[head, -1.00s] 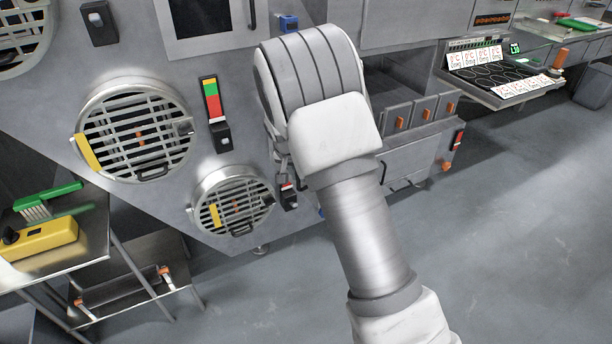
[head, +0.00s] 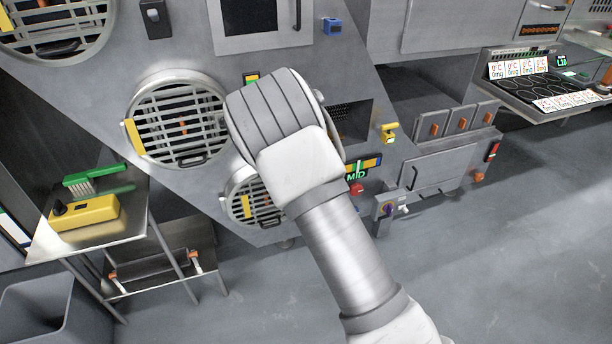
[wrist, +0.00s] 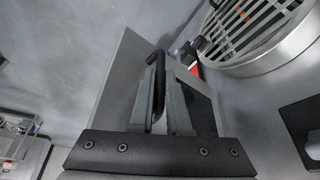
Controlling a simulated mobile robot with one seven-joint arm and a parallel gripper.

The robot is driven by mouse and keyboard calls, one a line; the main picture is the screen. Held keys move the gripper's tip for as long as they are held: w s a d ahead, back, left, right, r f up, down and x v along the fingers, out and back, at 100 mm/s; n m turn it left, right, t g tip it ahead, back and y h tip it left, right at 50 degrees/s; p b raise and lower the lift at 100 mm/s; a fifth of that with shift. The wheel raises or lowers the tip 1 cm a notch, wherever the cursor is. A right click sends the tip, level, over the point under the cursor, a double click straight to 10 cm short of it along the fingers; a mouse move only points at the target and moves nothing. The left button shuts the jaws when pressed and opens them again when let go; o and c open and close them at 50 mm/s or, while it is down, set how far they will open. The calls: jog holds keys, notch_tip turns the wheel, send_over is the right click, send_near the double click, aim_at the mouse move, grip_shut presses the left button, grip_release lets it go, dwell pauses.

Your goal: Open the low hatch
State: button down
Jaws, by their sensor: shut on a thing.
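In the wrist view, my gripper (wrist: 160,85) is shut on a black bent bar handle (wrist: 158,62), which stands up between the two grey fingers. Behind the fingers is a flat grey panel (wrist: 122,75), with a dark area to its right. I cannot tell whether this panel is the low hatch or whether it stands open. In the head view my white forearm and wrist hide the gripper and the handle. The lowest round grille (head: 240,208) is partly covered by my wrist; a round grille (wrist: 250,35) also shows at the upper right of the wrist view.
A larger round grille (head: 178,122) is to the left. A metal side table (head: 140,205) with a yellow block (head: 85,212) and a green brush (head: 92,176) stands at the left. A small lever box (head: 388,207) juts out right of my arm. The floor at right is clear.

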jog(key=shift+w+r, duration=0.1)
jog(key=shift+w, duration=0.1)
jog(key=c, duration=0.9)
grip_release()
jog(key=shift+s, duration=0.1)
jog(key=p+v, duration=0.4)
jog(key=v, duration=1.3)
jog(key=shift+s+a+p, duration=0.1)
jog(key=shift+p, duration=0.25)
